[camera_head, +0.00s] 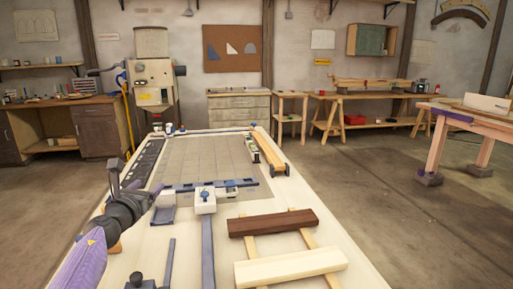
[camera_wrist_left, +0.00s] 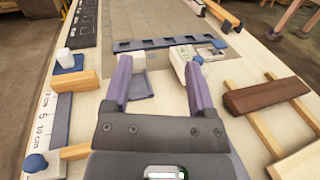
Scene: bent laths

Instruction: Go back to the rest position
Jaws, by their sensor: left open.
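My left gripper (camera_head: 138,178) is over the left side of the pale workbench (camera_head: 345,240). In the left wrist view its two purple fingers (camera_wrist_left: 157,72) are spread apart with nothing between them. Beyond the fingertips lies a dark blue slotted bar (camera_wrist_left: 145,44) at the near edge of a grey gridded plate (camera_head: 195,160). A white block with a blue knob (camera_head: 205,200) stands by that bar, close to the right finger in the wrist view. My right gripper is in neither view.
A dark brown lath (camera_head: 272,222) and a pale lath (camera_head: 291,266) lie across two wooden rails at the right front. A wooden strip (camera_head: 268,148) runs along the plate's right side. In the wrist view, blue-knobbed pieces (camera_wrist_left: 36,163) and wooden blocks (camera_wrist_left: 75,90) stand at left.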

